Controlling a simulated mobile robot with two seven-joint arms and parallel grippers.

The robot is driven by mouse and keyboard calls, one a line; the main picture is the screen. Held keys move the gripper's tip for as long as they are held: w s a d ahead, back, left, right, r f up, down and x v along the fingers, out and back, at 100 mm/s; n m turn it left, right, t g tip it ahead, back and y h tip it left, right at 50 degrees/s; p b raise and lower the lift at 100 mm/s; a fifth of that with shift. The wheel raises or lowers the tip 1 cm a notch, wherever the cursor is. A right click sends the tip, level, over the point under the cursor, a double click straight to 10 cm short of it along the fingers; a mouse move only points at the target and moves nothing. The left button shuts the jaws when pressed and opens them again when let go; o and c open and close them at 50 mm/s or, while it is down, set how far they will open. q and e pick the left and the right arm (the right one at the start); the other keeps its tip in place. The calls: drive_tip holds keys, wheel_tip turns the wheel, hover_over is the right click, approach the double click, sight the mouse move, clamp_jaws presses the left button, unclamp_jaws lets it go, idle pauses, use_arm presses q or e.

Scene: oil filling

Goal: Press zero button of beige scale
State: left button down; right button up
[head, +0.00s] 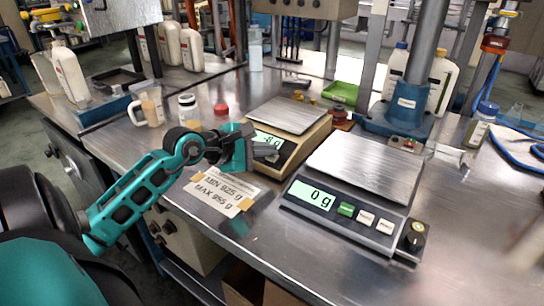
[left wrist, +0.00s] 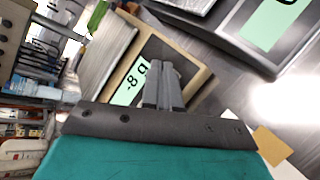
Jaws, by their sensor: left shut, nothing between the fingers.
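The beige scale (head: 311,139) stands in the middle of the steel bench. It has a metal plate on top and a lit display that reads about -8 g. It also shows in the left wrist view (left wrist: 200,73), its display (left wrist: 129,84) left of my fingers. My left gripper (head: 268,150) is shut and empty, with its fingertips over the front panel of the beige scale, just right of the display. The fingers (left wrist: 163,80) hide the button area in both views. I cannot tell whether they touch the panel. My right gripper is not in view.
A grey scale (head: 345,190) reading 0 g stands close on the right. A label (head: 222,194) reading MIN 825 g, MAX 855 g lies in front. A beaker (head: 150,105), jar (head: 189,111) and red cap (head: 221,109) stand behind my left arm. A green tray (head: 341,92) lies behind.

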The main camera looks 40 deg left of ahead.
use_arm(q)
drive_tip(key=shift+w+f+b, duration=0.1)
drive_tip(key=shift+f+b, duration=0.25)
drive_tip(key=shift+b, duration=0.05)
drive_tip(key=shift+r, duration=0.1)
idle(0.6)
drive_tip(key=shift+s+r+p, duration=0.3)
drive_tip(key=shift+r+p, duration=0.3)
drive_tip(key=shift+r, duration=0.05)
drive_tip(key=r+p, duration=0.1)
drive_tip(key=s+r+p, duration=0.1)
drive_tip(key=r, duration=0.1)
drive_tip(key=r+p, duration=0.1)
drive_tip(key=shift+s+d+r+p, duration=0.1)
drive_tip(key=shift+s+r+p, duration=0.2)
drive_tip(key=shift+s+r, duration=0.05)
idle(0.5)
